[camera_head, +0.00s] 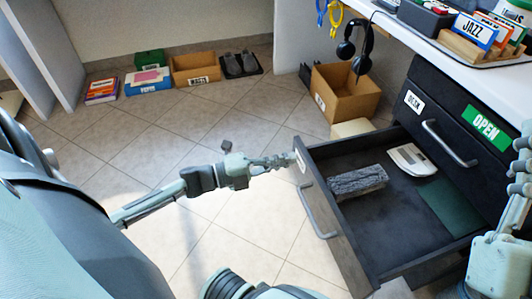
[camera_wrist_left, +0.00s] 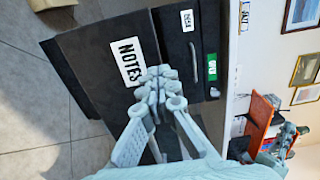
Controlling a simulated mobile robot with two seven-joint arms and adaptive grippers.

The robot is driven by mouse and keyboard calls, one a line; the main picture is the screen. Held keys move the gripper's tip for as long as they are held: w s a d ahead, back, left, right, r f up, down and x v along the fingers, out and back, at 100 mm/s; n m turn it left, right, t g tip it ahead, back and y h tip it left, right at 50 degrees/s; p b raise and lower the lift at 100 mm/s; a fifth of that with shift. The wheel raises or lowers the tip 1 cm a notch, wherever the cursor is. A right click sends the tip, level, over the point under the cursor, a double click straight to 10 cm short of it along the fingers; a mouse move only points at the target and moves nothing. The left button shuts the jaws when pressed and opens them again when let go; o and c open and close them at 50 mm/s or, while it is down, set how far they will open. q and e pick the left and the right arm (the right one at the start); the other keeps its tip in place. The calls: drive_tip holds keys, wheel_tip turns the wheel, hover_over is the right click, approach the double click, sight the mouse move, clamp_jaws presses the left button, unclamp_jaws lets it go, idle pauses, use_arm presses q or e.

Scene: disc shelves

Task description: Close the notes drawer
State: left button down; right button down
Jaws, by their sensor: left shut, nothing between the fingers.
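The notes drawer (camera_head: 325,235) is pulled well out of the dark cabinet, its front facing left with a bar handle on it. Its NOTES label (camera_wrist_left: 130,61) shows in the left wrist view. My left gripper (camera_head: 291,160) is shut and empty, its tips at the drawer front's far end by the label; it also shows in the left wrist view (camera_wrist_left: 160,75) just right of the label. Whether the tips touch the front is hard to tell. Part of my right arm shows at the right edge, and its fingers cannot be made out clearly.
The drawer holds a grey bundle (camera_head: 357,181), a white device (camera_head: 412,159) and a dark green flat item (camera_head: 450,206). Above it is a closed DESK drawer (camera_head: 440,130) with a green OPEN sign (camera_head: 486,128). A cardboard box (camera_head: 345,95) stands behind. Floor left of the drawer is mostly clear.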

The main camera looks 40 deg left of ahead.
use_arm(q)
drive_tip(key=shift+x, duration=0.9)
use_arm(e)
drive_tip(key=shift+s+d+r+t, duration=0.15)
drive_tip(key=shift+r+t, duration=0.15)
drive_tip(key=shift+r, duration=0.15)
use_arm(q)
drive_tip(key=shift+w+d, duration=0.1)
